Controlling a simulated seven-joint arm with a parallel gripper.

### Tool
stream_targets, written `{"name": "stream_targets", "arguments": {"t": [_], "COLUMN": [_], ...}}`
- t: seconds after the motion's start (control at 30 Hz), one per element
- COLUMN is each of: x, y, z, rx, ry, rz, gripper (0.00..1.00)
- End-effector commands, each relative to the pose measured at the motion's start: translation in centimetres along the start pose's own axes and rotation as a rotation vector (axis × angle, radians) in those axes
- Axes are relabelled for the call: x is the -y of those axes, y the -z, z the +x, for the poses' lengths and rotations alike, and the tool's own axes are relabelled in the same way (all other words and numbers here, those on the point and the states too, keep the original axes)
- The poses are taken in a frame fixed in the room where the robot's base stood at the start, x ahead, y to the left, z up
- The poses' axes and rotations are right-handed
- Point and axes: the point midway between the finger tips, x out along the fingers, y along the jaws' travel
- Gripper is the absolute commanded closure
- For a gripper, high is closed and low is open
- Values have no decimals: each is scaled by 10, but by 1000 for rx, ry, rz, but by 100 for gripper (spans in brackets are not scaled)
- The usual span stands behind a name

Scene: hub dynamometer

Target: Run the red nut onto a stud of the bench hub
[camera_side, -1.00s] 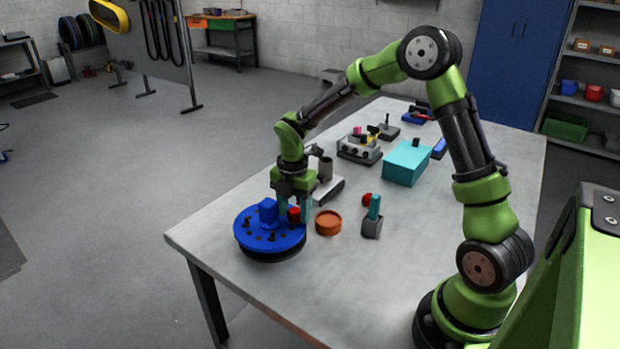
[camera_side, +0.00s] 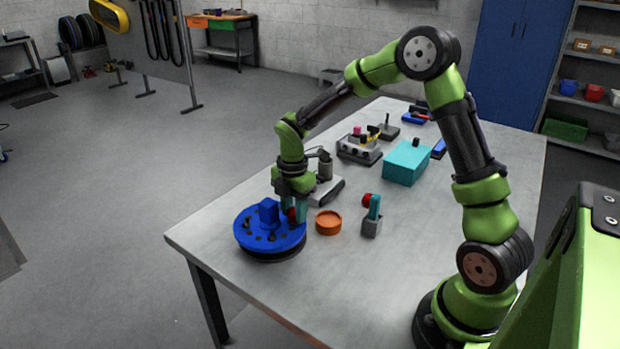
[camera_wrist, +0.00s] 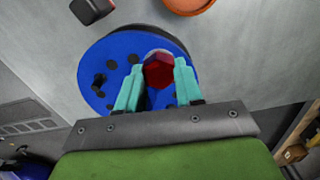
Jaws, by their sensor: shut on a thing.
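The bench hub (camera_side: 258,238) is a blue round disc with a raised blue block and several dark studs or holes, lying at the near-left end of the table. It also shows in the wrist view (camera_wrist: 100,55). My gripper (camera_side: 295,214) points down over the hub's right part. In the wrist view its teal fingers (camera_wrist: 158,68) are shut on the red nut (camera_wrist: 158,71), one on each side. The red nut also shows in the side view (camera_side: 291,214), partly hidden by a finger. I cannot tell whether the nut touches a stud, since the nut and fingers hide that spot.
An orange round dish (camera_side: 328,223) sits just right of the hub. A grey holder with a teal-handled tool (camera_side: 372,224) stands farther right, a red piece beside it. A teal box (camera_side: 407,163) and other fixtures stand farther back. The table's front is clear.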

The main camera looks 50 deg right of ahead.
Motion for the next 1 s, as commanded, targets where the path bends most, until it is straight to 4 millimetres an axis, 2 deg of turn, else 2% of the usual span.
{"name": "stream_targets", "arguments": {"t": [0.87,0.9,1.0], "x": [2,2,2], "y": [1,1,0], "z": [2,2,2], "rx": [3,3,2], "ry": [6,7,6], "rz": [1518,1524,1517], "gripper": [100,60,47]}}
